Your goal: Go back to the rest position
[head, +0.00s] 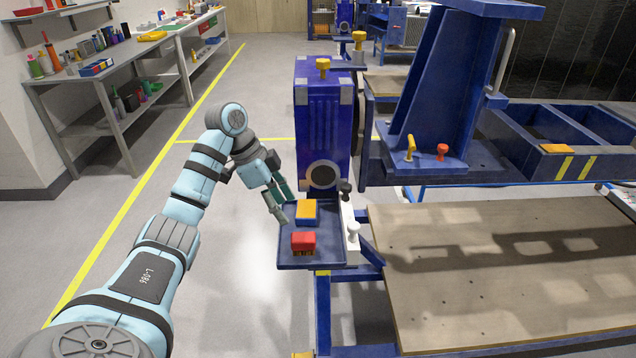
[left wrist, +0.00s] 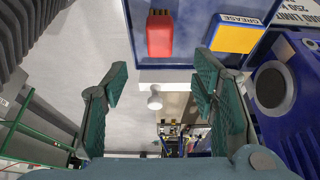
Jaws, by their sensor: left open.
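My left gripper (head: 281,203) is at the left edge of a small blue tray (head: 325,255) in the head view. In the left wrist view the two green-padded fingers of my left gripper (left wrist: 160,84) are spread wide with nothing between them. A red block-like item (head: 303,240) and a blue box with a yellow-orange top (head: 307,208) lie on the tray. The wrist view also shows the red item (left wrist: 160,36) and the box (left wrist: 236,36), marked GREASE, beyond the fingertips. My right gripper is not in view.
A tall blue jig housing (head: 322,120) stands just behind the tray. A black knob (head: 346,187) and a white knob (head: 352,231) are at the tray's right side. A wooden platform (head: 500,270) fills the right. Open floor (head: 235,310) lies left of the tray.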

